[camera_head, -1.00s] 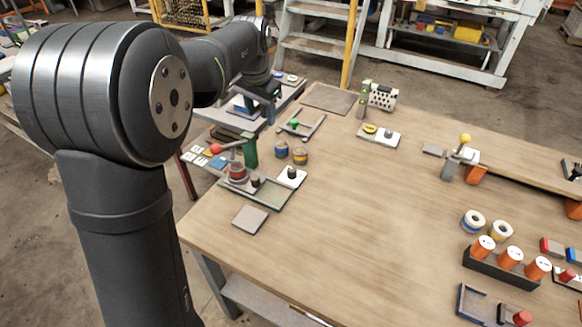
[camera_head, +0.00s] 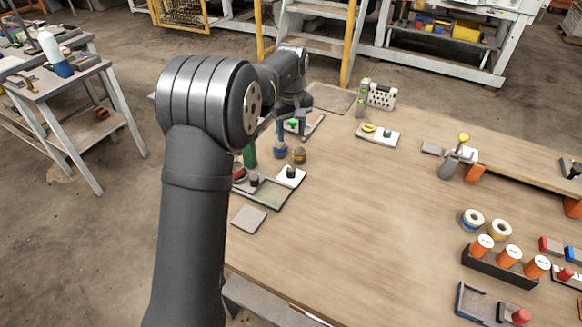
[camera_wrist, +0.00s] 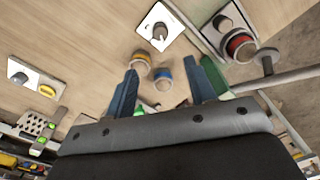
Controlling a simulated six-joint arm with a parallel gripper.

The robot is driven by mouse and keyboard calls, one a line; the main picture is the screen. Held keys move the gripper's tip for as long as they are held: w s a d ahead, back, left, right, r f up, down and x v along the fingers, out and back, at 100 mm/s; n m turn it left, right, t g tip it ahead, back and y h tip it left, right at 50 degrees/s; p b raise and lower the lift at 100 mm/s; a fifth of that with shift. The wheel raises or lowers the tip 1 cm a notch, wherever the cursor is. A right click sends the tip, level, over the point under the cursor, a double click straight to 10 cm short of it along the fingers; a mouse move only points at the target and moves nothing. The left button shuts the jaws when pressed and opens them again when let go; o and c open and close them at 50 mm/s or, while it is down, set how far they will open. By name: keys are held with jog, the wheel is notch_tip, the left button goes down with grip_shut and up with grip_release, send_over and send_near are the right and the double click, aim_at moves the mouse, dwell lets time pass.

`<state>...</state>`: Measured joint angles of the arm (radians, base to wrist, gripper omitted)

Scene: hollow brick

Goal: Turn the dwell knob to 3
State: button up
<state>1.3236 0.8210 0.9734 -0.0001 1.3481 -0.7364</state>
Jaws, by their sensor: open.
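No label marking a dwell knob is readable. A white plate with a dark knob (camera_head: 290,173) lies at the corner of a shallow tray; in the wrist view that knob (camera_wrist: 159,32) is ahead of my fingertips. A second black knob (camera_wrist: 222,22) stands beside a red round part (camera_wrist: 239,45). Another white plate (camera_head: 386,140) carries a dark knob and a yellow one. My gripper (camera_wrist: 160,66) is open and empty, fingers apart. In the head view my gripper (camera_head: 293,125) is at the table's back left, partly hidden by my arm.
Two round parts, one blue-banded (camera_wrist: 163,79) and one yellow-banded (camera_wrist: 141,63), stand close between and before my fingers. A green post (camera_wrist: 212,75) is right beside the right finger. A grey square (camera_head: 249,219) lies in front. The table's middle is clear.

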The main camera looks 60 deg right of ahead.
aim_at(291, 169)
notch_tip(291, 169, down, 15)
dwell(0.3)
jog(key=shift+c, duration=0.4)
jog(key=c, duration=0.9)
